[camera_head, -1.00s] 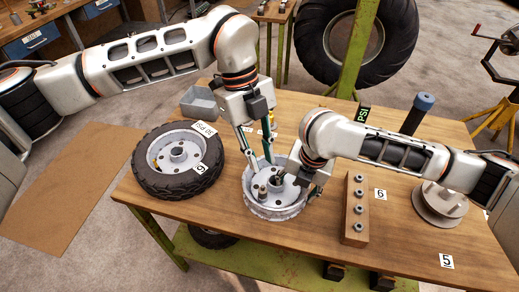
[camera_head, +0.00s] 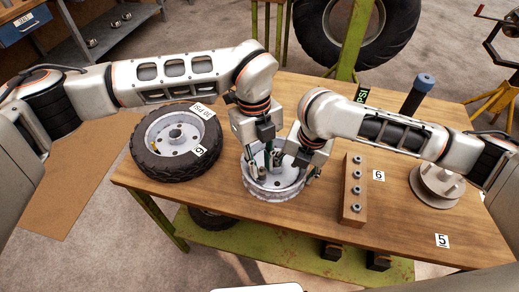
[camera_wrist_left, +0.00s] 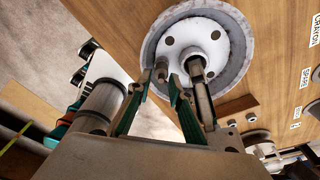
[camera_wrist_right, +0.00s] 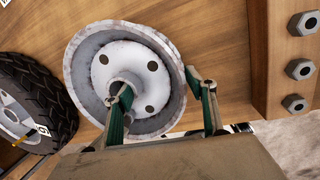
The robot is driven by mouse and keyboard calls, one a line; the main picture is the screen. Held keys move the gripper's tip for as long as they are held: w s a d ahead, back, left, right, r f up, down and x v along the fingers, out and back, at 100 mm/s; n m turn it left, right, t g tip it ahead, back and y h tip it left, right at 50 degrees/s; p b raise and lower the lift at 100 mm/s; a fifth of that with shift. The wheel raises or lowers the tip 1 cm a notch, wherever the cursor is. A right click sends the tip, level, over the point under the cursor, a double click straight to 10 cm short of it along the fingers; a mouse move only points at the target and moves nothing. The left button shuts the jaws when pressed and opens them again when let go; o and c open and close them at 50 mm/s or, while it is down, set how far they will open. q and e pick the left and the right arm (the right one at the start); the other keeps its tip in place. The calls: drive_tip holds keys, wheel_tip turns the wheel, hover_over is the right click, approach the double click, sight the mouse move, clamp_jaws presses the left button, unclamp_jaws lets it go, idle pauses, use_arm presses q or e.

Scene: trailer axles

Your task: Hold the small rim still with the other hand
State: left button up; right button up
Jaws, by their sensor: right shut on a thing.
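The small rim (camera_head: 265,188), a round whitish wheel rim with a central hub and bolt holes, lies on the wooden table below both hands. My right gripper (camera_head: 297,172) is shut on its right wall, one finger inside and one outside, as the right wrist view of the rim (camera_wrist_right: 132,48) shows. My left gripper (camera_head: 262,162) is above the inside of the rim, pointing down. In the left wrist view its fingers (camera_wrist_left: 162,92) are apart near the hub, with a small metal cylinder (camera_wrist_left: 161,66) by one fingertip. The head view partly hides the hub.
A tyred wheel (camera_head: 200,165) lies left of the rim, close to it. A wooden block with several nuts (camera_head: 352,205) stands to the right. A stepped grey hub piece (camera_head: 436,186) is farther right.

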use_arm(q)
drive_tip(key=shift+s+f, duration=0.1)
drive_tip(key=shift+f, duration=0.85)
use_arm(e)
drive_tip(key=shift+s+d+f, duration=0.2)
drive_tip(key=shift+f, duration=0.25)
use_arm(q)
drive_tip(key=shift+d, duration=0.1)
clamp_jaws()
drive_tip(key=c, duration=0.5)
unclamp_jaws()
clamp_jaws()
use_arm(e)
drive_tip(key=o, duration=1)
drive_tip(key=shift+o, duration=0.2)
drive_tip(key=shift+w+r, duration=0.1)
drive_tip(key=shift+w, duration=0.05)
drive_tip(key=shift+a+r, duration=0.1)
drive_tip(key=shift+r, duration=0.05)
